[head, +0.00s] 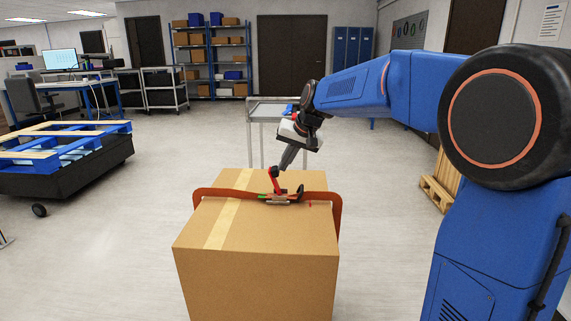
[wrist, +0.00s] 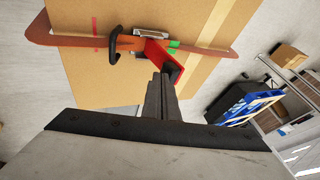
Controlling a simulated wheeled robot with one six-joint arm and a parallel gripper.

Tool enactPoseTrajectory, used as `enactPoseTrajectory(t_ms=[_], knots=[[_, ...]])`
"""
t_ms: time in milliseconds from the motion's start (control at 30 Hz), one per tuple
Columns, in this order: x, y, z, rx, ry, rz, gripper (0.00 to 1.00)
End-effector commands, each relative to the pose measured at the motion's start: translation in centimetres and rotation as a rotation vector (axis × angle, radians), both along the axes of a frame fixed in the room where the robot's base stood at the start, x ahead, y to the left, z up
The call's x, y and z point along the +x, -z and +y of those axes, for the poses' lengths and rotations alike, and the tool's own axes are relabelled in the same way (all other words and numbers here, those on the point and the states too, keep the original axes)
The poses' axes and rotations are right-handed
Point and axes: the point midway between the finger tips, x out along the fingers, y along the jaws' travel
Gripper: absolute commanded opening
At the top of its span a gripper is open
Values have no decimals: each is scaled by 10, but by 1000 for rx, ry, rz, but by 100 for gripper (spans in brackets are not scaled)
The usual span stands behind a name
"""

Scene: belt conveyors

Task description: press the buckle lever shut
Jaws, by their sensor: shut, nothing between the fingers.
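A cardboard box (head: 270,240) stands in front of me with an orange-brown strap (head: 228,193) around it. The metal buckle (head: 279,200) lies on the box top; it also shows in the wrist view (wrist: 151,30). Its red lever (head: 275,180) stands up from the buckle, raised and not flat; it shows in the wrist view too (wrist: 162,55). A black hook-shaped piece (wrist: 124,44) sits beside the buckle. My gripper (head: 284,166) is shut and empty, its tips at the lever's raised end; I cannot tell whether they touch it. The wrist view shows the closed fingers (wrist: 160,84) close to the lever.
A green mark (wrist: 174,44) and a red mark (wrist: 95,28) lie near the buckle. A metal-framed table (head: 262,116) stands behind the box. A cart with blue pallets (head: 62,150) is at left, a wooden pallet (head: 437,192) at right. The floor around the box is clear.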

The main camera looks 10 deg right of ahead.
Motion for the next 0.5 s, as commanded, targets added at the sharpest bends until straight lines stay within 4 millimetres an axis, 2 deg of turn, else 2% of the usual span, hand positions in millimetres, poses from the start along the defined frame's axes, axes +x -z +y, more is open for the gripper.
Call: enactPoseTrajectory(t_ms=[267, 500], knots=[[4, -1, 13, -86, -5, 27, 0], [11, 0, 34, -247, -7, 78, 0]])
